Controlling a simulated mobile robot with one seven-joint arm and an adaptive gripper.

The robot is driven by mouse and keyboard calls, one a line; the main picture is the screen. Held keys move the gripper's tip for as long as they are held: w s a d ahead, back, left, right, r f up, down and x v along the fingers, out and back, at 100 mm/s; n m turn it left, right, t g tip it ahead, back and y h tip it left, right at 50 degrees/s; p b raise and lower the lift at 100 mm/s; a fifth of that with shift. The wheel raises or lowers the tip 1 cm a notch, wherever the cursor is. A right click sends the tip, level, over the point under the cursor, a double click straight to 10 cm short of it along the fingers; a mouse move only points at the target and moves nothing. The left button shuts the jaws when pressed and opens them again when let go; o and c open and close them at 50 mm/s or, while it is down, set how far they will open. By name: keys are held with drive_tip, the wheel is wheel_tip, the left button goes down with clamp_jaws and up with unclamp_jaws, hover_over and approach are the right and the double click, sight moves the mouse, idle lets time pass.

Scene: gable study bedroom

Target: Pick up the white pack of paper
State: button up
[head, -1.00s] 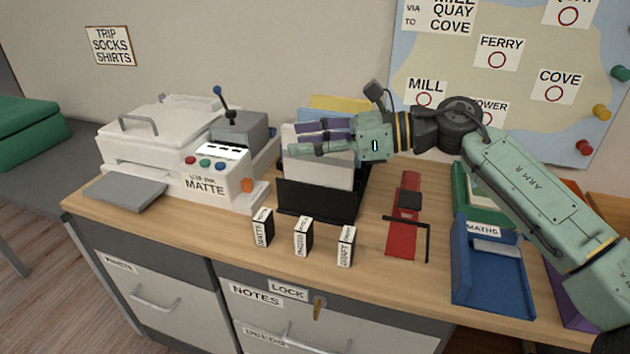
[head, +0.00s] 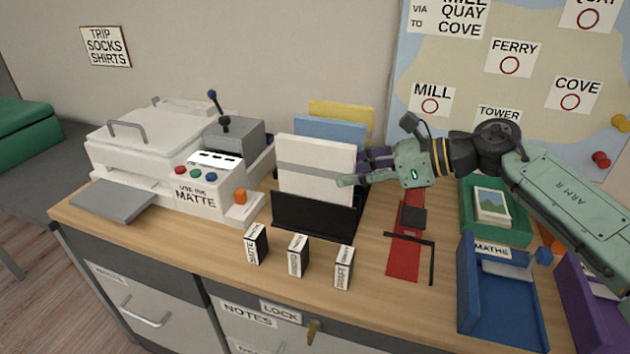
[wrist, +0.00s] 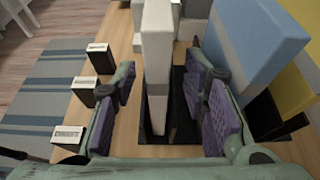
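The white pack of paper (head: 316,170) stands upright in the front slot of a black holder (head: 304,214), with a grey band across it. My gripper (head: 360,168) is at the pack's right edge in the head view, one finger in front and the other behind it. In the wrist view the white pack (wrist: 157,45) lies between the two purple-padded fingers of my gripper (wrist: 165,100). Gaps show on both sides, so the fingers are open and not pressed on it. The far finger is partly hidden by the pack in the head view.
A blue pack (head: 330,130) and a yellow pack (head: 342,115) stand behind the white one. A printer (head: 165,165) is at the left. Several small labelled boxes (head: 298,256) stand in front. A red trimmer (head: 405,250) and blue tray (head: 500,310) are at the right.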

sight(322, 176)
drive_tip(key=shift+x, duration=0.8)
drive_tip(key=p+x, duration=0.2)
drive_tip(key=x, duration=0.2)
drive_tip(key=shift+s+a, duration=0.1)
drive_tip(key=shift+a, duration=0.2)
drive_tip(key=shift+a+f, duration=0.15)
drive_tip(key=shift+a, duration=0.1)
clamp_jaws()
